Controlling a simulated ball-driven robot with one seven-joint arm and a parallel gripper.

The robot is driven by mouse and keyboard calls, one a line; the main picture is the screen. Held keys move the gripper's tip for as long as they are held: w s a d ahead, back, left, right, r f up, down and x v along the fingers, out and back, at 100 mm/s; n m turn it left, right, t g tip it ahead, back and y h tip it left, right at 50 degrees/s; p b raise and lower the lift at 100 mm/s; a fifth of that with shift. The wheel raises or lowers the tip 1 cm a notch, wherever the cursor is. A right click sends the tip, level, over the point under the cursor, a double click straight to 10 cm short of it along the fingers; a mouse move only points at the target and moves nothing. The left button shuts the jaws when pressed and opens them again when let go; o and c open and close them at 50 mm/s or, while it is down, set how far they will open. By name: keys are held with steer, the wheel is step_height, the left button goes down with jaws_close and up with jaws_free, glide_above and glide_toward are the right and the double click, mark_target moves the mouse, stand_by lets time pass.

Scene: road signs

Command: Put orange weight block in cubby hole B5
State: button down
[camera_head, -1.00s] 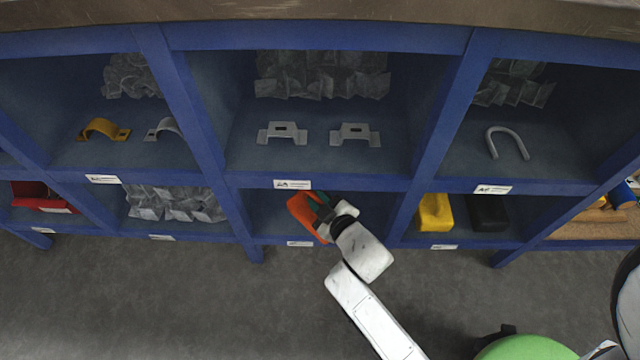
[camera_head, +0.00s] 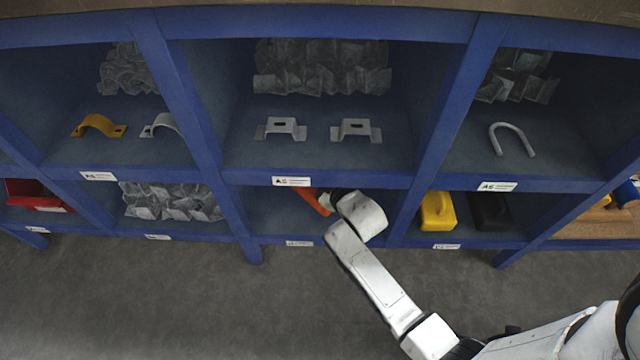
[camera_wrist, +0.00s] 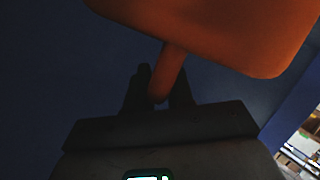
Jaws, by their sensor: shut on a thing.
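The orange weight block (camera_head: 317,201) is partly visible inside the lower middle cubby (camera_head: 270,212), under the shelf labelled A5. My arm hides the rest of it in the head view. In the wrist view the orange weight block (camera_wrist: 225,30) fills the top, and its narrow stem runs down between the fingers of my gripper (camera_wrist: 158,88). My gripper is shut on that stem. My gripper (camera_head: 335,200) is inside the cubby opening in the head view. The label below this cubby is too small to read surely. Whether the block touches the cubby floor cannot be told.
Blue dividers and shelf edges (camera_head: 320,179) frame the cubby closely. A yellow block (camera_head: 437,211) and a black block (camera_head: 490,211) stand in the cubby to the right. Clear bags (camera_head: 170,202) fill the cubby to the left. The grey floor in front is clear.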

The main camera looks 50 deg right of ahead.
step_height(320, 180, down, 3)
steer(key=shift+b, duration=0.95)
steer(key=shift+w+d+f+b, duration=0.15)
steer(key=shift+w+f+b, duration=0.05)
steer(key=shift+f+b, duration=0.25)
steer(key=c, duration=1.4)
jaws_free()
steer(key=shift+s+f, duration=0.1)
steer(key=o, duration=0.4)
